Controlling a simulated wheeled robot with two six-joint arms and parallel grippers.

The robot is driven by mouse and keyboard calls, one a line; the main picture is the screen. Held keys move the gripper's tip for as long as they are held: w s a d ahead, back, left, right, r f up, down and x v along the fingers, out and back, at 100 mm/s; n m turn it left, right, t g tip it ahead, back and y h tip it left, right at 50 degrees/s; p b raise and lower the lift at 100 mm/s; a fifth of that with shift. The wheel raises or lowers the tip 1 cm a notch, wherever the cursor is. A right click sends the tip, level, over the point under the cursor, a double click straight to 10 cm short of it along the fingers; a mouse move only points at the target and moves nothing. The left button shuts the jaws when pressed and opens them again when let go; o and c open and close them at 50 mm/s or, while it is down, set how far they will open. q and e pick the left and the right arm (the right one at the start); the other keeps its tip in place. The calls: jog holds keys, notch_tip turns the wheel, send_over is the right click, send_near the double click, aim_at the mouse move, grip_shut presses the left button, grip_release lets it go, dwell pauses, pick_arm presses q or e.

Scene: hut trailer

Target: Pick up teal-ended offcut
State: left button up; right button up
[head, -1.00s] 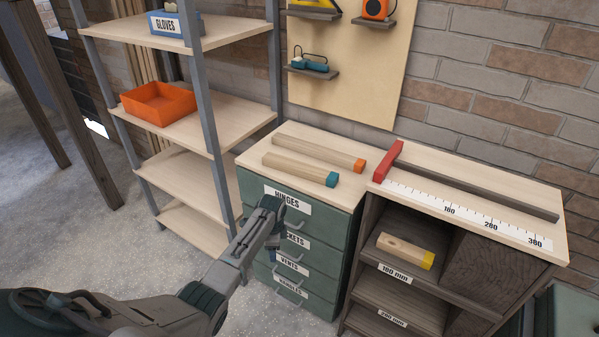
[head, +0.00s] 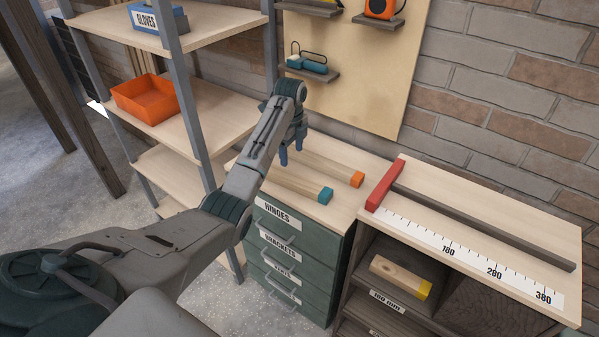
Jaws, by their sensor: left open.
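The teal-ended offcut (head: 300,184) is a pale wooden bar lying on top of the green drawer cabinet, with its teal end at the right. An orange-ended offcut (head: 336,168) lies behind it, roughly parallel. My left gripper (head: 291,158) is open and points down above the offcuts, near the middle of the cabinet top. The fingers and wrist hide part of the bars. I cannot tell the exact height of the fingertips over the wood; nothing shows between them. My right gripper is not in the picture.
The drawer cabinet (head: 290,255) stands beside a bench with a ruler scale, a red stop (head: 384,185) and a dark rail. A yellow-ended offcut (head: 401,276) lies on the shelf below. A shelf rack with an orange bin (head: 146,99) stands left. A pegboard (head: 385,75) is behind.

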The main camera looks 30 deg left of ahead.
aim_at(291, 177)
pick_arm(q)
jog(key=shift+f, duration=0.35)
jog(key=f, duration=0.1)
jog(key=s+f+p, duration=0.1)
jog(key=f, duration=0.1)
jog(key=shift+f, duration=0.4)
jog(key=shift+f+p, duration=0.35)
jog(key=shift+p, duration=0.05)
notch_tip(291, 177, down, 4)
jog(key=shift+s+d+r+p, duration=0.1)
jog(key=shift+r+p, duration=0.15)
jog(key=shift+p, duration=0.75)
jog(key=shift+f, duration=0.75)
jog(key=shift+c, duration=0.8)
jog(key=c, duration=1)
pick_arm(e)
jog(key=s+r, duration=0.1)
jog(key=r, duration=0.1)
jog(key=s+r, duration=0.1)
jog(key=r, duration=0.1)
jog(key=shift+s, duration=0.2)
